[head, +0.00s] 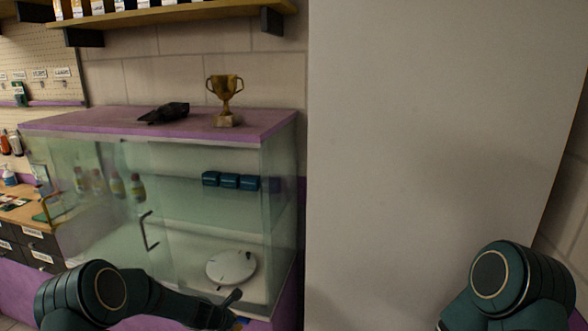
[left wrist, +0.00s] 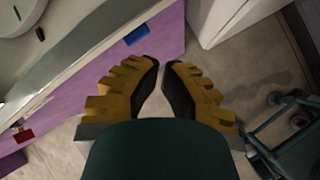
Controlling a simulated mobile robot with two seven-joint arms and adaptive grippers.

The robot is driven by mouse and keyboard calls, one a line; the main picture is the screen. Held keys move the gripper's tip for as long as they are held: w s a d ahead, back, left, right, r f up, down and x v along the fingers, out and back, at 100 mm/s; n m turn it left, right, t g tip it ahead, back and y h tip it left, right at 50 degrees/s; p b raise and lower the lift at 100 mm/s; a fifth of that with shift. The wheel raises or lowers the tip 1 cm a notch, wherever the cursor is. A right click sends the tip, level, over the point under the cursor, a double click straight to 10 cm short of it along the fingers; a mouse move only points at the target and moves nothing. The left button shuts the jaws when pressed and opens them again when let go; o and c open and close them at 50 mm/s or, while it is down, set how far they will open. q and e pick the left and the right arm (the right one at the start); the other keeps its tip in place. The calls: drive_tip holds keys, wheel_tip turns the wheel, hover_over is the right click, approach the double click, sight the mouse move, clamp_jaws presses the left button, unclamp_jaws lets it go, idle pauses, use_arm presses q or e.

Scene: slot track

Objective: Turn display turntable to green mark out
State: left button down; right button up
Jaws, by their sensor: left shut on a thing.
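The display turntable (head: 231,267) is a white disc with small dark marks, lying on the floor of the glass display case.
The glass display case (head: 280,220) has a door handle (head: 148,231) and bottles and blue boxes (head: 230,181) inside. A gold trophy (head: 225,95) and a dark object (head: 165,112) stand on its purple top. A large pale panel (head: 420,150) fills the right.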

use_arm(q)
drive_tip(key=s+d+f+m+g, duration=0.1)
drive_tip(key=s+d+m, duration=0.1)
drive_tip(key=s+m, duration=0.5)
drive_tip(key=s+d+f+m+g, duration=0.1)
drive_tip(key=s+d+m, duration=0.2)
drive_tip(key=s+m, duration=0.5)
drive_tip(key=s+d+f+m+g, duration=0.1)
drive_tip(key=s+m, duration=0.7)
drive_tip(key=s, duration=1)
drive_tip(key=shift+s+d+f+g+h, duration=0.15)
drive_tip(key=shift+d+f+g+h, duration=0.15)
drive_tip(key=shift+d+g, duration=0.45)
